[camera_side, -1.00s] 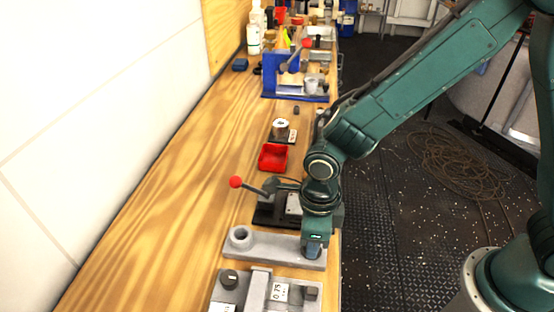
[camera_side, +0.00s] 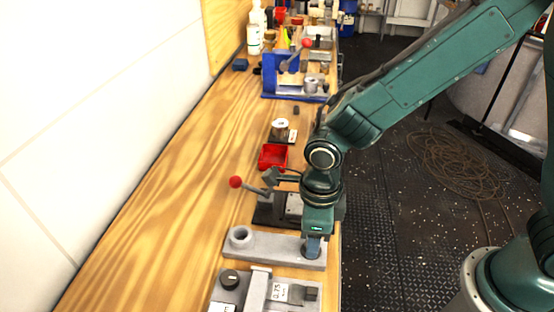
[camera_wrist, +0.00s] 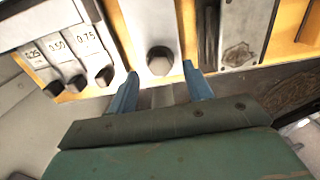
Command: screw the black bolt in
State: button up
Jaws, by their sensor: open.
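The black bolt (camera_wrist: 160,60) shows its dark hex head in the wrist view, standing on a pale grey plate. My gripper (camera_wrist: 160,70) is open, with one blue finger on each side of the bolt head; I cannot tell whether they touch it. In the side view my gripper (camera_side: 313,246) points down at the right end of the grey plate (camera_side: 270,246) and hides the bolt. A raised round collar (camera_side: 240,237) stands at the plate's left end.
A blue fixture (camera_side: 281,74) is farther back. The bench's left side is clear.

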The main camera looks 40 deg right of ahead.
notch_tip(320, 180, up, 12)
dwell(0.6)
jog(key=shift+f, duration=0.15)
